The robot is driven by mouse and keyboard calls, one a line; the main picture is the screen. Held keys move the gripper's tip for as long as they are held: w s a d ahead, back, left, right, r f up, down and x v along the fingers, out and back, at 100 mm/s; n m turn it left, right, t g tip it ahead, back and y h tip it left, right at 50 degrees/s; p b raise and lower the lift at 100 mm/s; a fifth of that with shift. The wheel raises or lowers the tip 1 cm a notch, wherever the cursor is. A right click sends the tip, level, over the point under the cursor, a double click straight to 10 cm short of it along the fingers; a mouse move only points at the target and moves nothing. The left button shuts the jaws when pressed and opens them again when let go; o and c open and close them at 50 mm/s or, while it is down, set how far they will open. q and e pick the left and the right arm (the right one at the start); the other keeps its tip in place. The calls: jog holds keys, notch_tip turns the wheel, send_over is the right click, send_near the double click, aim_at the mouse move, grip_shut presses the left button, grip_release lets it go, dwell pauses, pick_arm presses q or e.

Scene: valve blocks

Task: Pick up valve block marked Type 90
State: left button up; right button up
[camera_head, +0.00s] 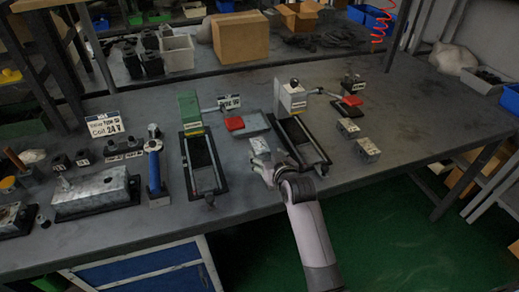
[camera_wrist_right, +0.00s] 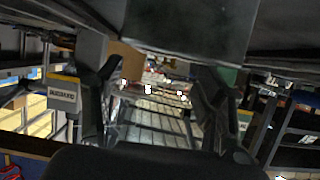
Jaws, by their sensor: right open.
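A silver metal block (camera_head: 260,147) lies on the bench at the middle, in front of my right gripper. Two similar metal blocks (camera_head: 348,128) and (camera_head: 368,150) stand further right. I cannot read a type marking on any of them. My right gripper (camera_head: 265,172) is open, low over the bench beside the near end of the middle block; I cannot tell whether they touch. In the right wrist view its two fingers stand apart (camera_wrist_right: 160,85), with a dark grey surface above them that I cannot identify. My left gripper is not in view.
A green-topped fixture (camera_head: 189,108) and a white-topped fixture (camera_head: 291,97) stand on either side of the middle block. A large sign (camera_head: 105,125) stands left.

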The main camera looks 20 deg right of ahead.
aim_at(261, 147)
jog(key=x, duration=0.5)
jog(key=shift+w+d, duration=0.1)
jog(key=shift+w, duration=0.25)
jog(key=shift+c, duration=0.4)
jog(key=c, duration=1.5)
jog(key=shift+r, duration=0.1)
grip_shut()
